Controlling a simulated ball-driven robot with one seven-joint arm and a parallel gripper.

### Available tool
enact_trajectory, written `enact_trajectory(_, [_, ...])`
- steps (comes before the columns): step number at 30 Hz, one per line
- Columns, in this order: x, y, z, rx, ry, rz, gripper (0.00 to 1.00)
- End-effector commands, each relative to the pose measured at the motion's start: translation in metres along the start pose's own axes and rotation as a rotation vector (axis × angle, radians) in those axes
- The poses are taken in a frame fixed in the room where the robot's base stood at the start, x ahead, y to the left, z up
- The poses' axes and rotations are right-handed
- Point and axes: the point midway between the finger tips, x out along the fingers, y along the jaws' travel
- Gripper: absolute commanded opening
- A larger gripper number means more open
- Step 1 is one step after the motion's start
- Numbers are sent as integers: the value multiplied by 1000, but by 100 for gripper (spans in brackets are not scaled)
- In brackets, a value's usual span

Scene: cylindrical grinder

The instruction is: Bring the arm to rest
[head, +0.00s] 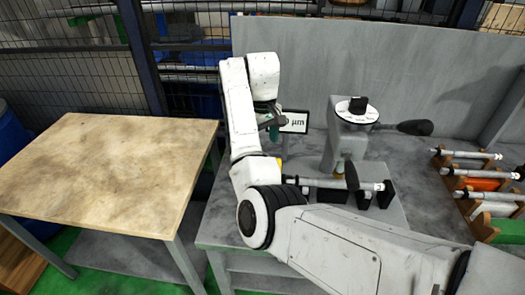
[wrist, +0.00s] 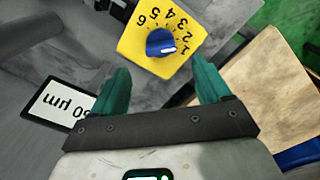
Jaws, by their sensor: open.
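My arm reaches from the lower right of the head view up over the grey bench, bent at the elbow. My gripper (head: 268,122) hangs at the arm's end beside a small display sign reading "µm". In the wrist view my gripper (wrist: 160,90) shows two green fingers spread wide apart with nothing between them. Beyond the fingertips is a yellow plate with a blue rotary knob (wrist: 161,42) and numbers around it. The gap between fingers and knob is hard to judge. In the head view the knob is mostly hidden behind my arm.
The display sign (head: 295,122) stands close to the gripper. A grey device with a round white dial (head: 356,112) and a shaft on supports (head: 350,185) stand to its right. Racked shafts (head: 480,172) are at far right. A wooden table (head: 100,170) is at left, with a gap between.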

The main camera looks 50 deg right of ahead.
Motion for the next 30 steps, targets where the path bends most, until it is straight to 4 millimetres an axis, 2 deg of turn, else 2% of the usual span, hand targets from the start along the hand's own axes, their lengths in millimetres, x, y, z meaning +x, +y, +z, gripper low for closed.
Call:
enact_trajectory(1, [-10, -1, -1, -2, 1, -1, 77])
enact_trajectory(5, [-16, -1, 0, 0, 0, -1, 77])
enact_trajectory(23, [-16, 0, 0, -1, 0, 0, 77])
enact_trajectory(26, [-10, 1, 3, 5, 3, 10, 77])
enact_trajectory(30, [14, 5, 17, 29, 27, 57, 77])
